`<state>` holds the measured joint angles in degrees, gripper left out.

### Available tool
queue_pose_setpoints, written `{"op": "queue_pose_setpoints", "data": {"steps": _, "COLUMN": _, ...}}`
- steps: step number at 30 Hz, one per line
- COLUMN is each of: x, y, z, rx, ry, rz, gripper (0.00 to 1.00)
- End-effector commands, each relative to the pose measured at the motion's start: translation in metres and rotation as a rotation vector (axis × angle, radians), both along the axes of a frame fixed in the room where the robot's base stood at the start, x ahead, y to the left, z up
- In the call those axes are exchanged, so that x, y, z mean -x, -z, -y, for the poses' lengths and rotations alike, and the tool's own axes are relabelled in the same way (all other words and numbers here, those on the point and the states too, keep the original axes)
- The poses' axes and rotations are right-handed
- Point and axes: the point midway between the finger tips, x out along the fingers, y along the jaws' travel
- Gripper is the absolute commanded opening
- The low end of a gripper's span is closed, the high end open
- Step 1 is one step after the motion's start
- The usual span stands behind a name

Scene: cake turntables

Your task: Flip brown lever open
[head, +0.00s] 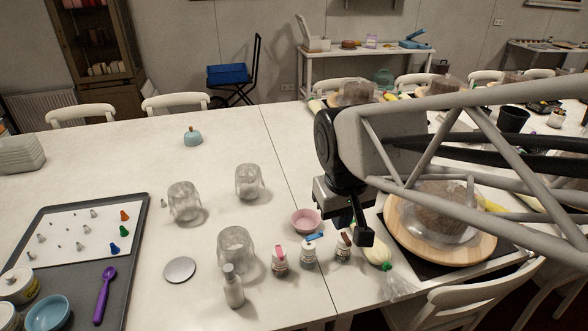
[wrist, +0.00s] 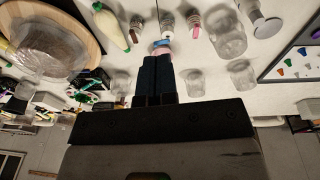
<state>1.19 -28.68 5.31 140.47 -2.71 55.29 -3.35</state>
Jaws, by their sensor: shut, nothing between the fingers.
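The brown lever (head: 345,239) is on top of a small jar (head: 343,253) at the right end of a row of three in the head view. Its exact angle is too small to tell. The same jar appears at the top of the wrist view (wrist: 138,24). Beside it stand a jar with a blue lever (head: 313,238) and one with a pink lever (head: 279,250). My gripper (head: 364,240) is shut and empty, close to the right of the brown-lever jar in the head view. Its black fingers (wrist: 157,58) are together in the wrist view. I cannot tell whether they touch anything.
A pink bowl (head: 305,221) stands behind the jars. A yellowish bottle (head: 378,250) and a cake turntable (head: 478,246) are to the right. Several clear glass jars (head: 236,250) and a dark tray (head: 82,318) are to the left.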

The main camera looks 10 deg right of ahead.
Motion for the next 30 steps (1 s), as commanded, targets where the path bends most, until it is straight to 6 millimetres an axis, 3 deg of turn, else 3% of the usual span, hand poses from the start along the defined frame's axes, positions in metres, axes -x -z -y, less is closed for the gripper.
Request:
{"op": "queue_pose_setpoints", "data": {"steps": 20, "x": -0.086, "y": 0.029, "z": 0.019, "rx": 0.052, "ry": -0.123, "rz": -0.164, "gripper": 0.00}}
{"op": "queue_pose_setpoints", "data": {"steps": 30, "x": -0.127, "y": 0.053, "z": 0.030, "rx": 0.070, "ry": -0.187, "rz": -0.247, "gripper": 0.00}}
